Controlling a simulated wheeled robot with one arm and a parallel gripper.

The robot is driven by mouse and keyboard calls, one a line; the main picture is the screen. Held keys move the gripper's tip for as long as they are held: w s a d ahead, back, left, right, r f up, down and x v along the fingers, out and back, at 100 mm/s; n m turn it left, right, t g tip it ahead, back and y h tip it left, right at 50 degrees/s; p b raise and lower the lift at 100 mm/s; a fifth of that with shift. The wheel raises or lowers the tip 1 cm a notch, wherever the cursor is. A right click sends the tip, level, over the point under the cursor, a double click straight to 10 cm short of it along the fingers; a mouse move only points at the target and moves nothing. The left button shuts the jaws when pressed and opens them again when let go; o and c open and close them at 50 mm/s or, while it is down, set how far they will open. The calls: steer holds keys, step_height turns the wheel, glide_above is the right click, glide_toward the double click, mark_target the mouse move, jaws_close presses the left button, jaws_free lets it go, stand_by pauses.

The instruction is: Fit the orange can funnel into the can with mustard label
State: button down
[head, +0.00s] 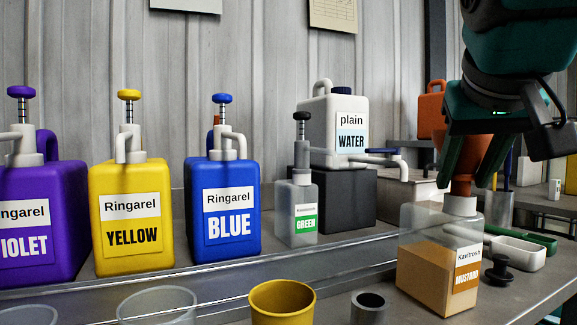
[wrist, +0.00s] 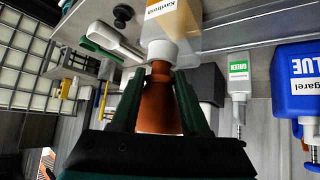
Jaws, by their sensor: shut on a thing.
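The can with mustard label (head: 438,265) is a clear, square can with brown-yellow content and a white neck. It stands upright on the bench at the right, and its base end shows at the top of the wrist view (wrist: 172,22). My gripper (head: 468,172) is shut on the orange can funnel (head: 461,184), whose narrow end points down at the can's neck. The wrist view shows the funnel (wrist: 160,105) between the two green fingers (wrist: 160,75), lined up with the neck. I cannot tell how deep the spout sits in the opening. My fingers hide part of the funnel.
A black cap (head: 498,270) and a white scoop (head: 515,252) with green handle lie right of the can. A yellow cup (head: 282,303) and a grey ring (head: 368,306) stand in front left. Pump cans, including blue (head: 222,190) and green (head: 297,225), line the shelf behind.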

steer(key=shift+f+b, duration=0.3)
steer(key=shift+f, duration=0.2)
